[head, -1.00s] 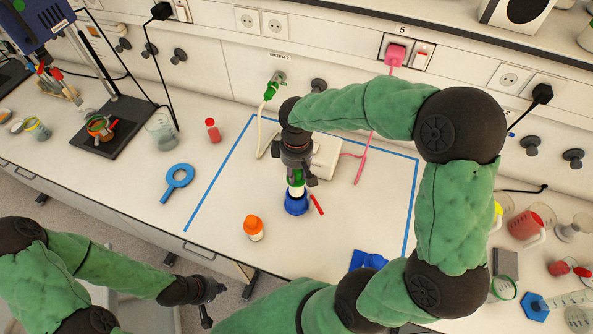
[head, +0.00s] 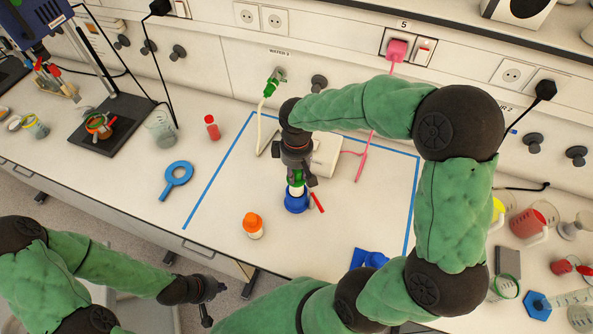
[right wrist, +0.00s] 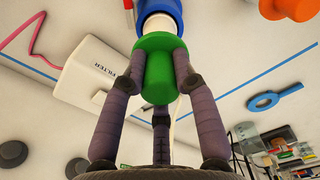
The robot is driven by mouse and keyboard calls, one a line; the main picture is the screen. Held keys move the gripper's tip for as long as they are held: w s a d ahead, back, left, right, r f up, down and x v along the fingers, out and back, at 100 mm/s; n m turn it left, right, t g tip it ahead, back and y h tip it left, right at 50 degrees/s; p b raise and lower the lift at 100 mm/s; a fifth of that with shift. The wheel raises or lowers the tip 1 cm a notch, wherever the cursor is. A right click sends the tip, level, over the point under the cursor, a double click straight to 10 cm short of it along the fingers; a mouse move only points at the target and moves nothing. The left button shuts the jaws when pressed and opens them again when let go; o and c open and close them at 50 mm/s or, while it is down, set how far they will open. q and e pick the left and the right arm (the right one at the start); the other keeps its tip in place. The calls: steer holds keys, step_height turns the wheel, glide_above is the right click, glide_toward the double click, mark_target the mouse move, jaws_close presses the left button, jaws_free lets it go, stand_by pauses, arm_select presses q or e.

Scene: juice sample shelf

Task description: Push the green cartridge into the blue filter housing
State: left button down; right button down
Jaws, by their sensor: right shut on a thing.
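The blue filter housing (head: 296,203) stands upright on the bench inside the blue tape outline. The cartridge has a green end (right wrist: 157,65) and a white body (right wrist: 157,24). It stands above the housing with its white part entering the housing's mouth, seen also in the right wrist view (right wrist: 160,8). My right gripper (head: 297,178) is shut on the cartridge's green end, directly over the housing. How deep the white part sits inside is hidden. My left gripper (head: 212,294) hangs off the bench's front edge, at the lower left; its finger opening is too small to tell.
An orange-capped white bottle (head: 253,224) stands left of the housing. A red stick-like item (head: 317,202) lies close on its right. A white box (head: 327,155) marked FILTER in the wrist view is behind. A blue ring tool (head: 177,178) and red bottle (head: 212,127) are left.

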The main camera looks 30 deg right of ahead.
mark_target(297, 184)
steer(key=shift+f+b, duration=2.4)
steer(key=shift+f, duration=0.95)
stand_by(0.8)
steer(key=c, duration=0.9)
jaws_free()
step_height(297, 184, up, 12)
